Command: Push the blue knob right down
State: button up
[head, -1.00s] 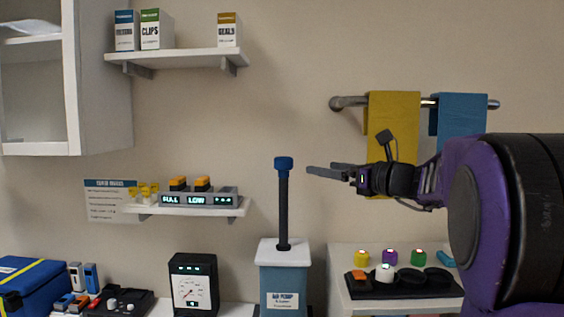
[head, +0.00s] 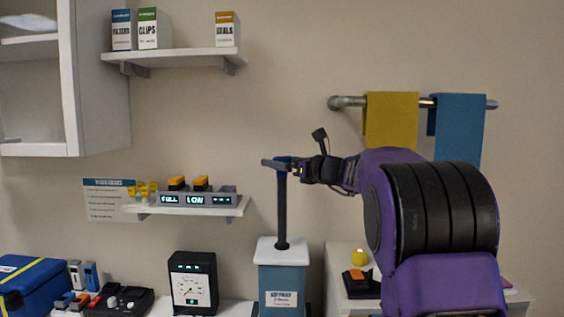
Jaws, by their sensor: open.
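The blue knob (head: 283,160) tops a dark upright rod (head: 282,212) that rises from a blue-grey pump box (head: 282,285) with a white lid and a label. The rod stands tall above the lid. My gripper (head: 276,164) is at the knob's height, with its open fingers reaching left around or across the knob. The fingers partly hide the knob, and I cannot tell whether they touch it.
A gauge (head: 194,285) stands left of the pump. A low shelf (head: 192,207) holds a lit display unit. A towel bar (head: 345,102) with yellow and blue towels is behind my arm. My arm hides much of the right-hand table (head: 338,262).

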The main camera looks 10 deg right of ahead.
grip_shut()
dwell(0.4)
jog(key=shift+f, duration=0.1)
